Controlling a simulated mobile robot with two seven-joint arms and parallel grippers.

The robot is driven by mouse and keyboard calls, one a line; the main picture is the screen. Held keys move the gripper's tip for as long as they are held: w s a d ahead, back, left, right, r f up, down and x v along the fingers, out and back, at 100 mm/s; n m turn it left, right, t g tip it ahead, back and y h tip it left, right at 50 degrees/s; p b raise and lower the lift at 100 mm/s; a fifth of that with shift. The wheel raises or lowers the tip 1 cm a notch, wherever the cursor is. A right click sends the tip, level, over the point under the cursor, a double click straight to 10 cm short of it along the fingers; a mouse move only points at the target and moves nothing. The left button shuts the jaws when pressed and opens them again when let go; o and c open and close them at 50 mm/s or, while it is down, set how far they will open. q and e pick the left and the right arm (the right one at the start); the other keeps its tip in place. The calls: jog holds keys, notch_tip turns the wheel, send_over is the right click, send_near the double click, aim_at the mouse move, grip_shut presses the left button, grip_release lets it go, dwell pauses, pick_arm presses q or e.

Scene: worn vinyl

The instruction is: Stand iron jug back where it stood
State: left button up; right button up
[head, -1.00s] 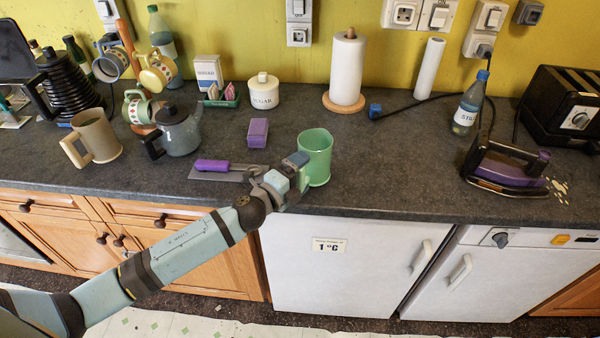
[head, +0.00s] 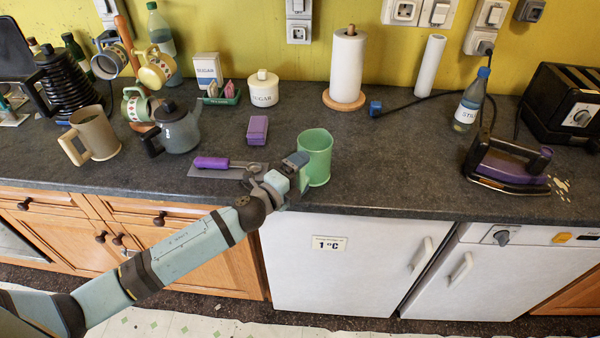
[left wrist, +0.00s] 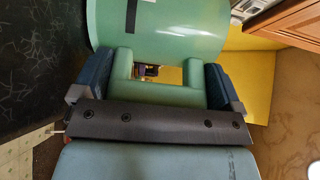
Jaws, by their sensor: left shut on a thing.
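A green jug (head: 316,158) is near the front edge of the counter, upright, with its open top facing up. My left gripper (head: 290,168) is at its lower left side, shut on the jug's handle. In the left wrist view the green handle (left wrist: 155,95) lies between the two dark blue fingers, and the jug's body (left wrist: 170,25) is beyond it. I cannot tell whether the jug's base touches the counter. A black and purple iron (head: 508,165) stands on the counter at the right. My right gripper is not in view.
A trowel with a purple handle (head: 212,163) lies left of the jug, near my gripper. A purple box (head: 257,130), a grey teapot (head: 178,130) and a beige mug (head: 94,135) stand further left. The counter (head: 400,165) between jug and iron is clear.

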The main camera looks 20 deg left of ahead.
pick_arm(q)
jog(key=shift+f, duration=0.15)
jog(key=o, duration=1.2)
jog(key=shift+s, duration=0.1)
jog(key=shift+b+v, duration=0.3)
jog(key=shift+v, duration=3.65)
